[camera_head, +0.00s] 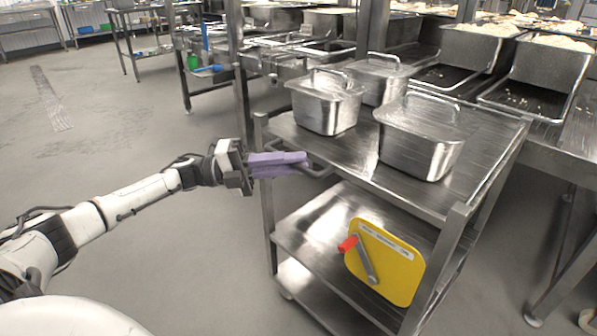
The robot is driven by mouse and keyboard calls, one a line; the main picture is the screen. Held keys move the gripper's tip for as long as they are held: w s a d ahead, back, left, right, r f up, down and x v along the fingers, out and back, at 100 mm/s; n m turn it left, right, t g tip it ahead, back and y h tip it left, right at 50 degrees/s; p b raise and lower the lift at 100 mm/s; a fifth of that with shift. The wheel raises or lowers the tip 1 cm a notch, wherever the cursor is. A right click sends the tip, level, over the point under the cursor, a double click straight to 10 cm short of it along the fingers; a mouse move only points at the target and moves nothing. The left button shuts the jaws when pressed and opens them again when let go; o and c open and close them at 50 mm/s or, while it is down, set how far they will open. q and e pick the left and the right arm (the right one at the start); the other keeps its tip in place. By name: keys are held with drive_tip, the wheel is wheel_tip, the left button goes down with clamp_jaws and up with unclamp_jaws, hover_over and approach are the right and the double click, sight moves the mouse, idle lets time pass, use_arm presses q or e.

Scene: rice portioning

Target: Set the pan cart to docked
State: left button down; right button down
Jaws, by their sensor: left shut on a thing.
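The pan cart (350,168) is a steel cart with shelves, and several lidded steel pans stand on its top, such as the front right pan (415,145) and the left pan (325,106). A push handle (322,168) sticks out at its left end. My left gripper (285,163), with purple fingers, is shut on the cart handle at that end. A yellow panel (388,265) with a grey lever and red grip (348,244) shows at the cart's lower front. My right gripper is not in view.
A steel work table (565,150) with deep trays of rice (550,62) stands behind and right of the cart, close to it. Another steel table (215,78) stands at the back left.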

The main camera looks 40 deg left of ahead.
use_arm(q)
drive_tip(key=shift+w+a+r, duration=0.1)
drive_tip(key=shift+a, duration=0.25)
drive_tip(key=c, duration=1.9)
unclamp_jaws()
drive_tip(key=shift+o, duration=0.7)
drive_tip(key=v, duration=1)
drive_tip(key=shift+s+p, duration=0.2)
drive_tip(key=shift+p, duration=0.25)
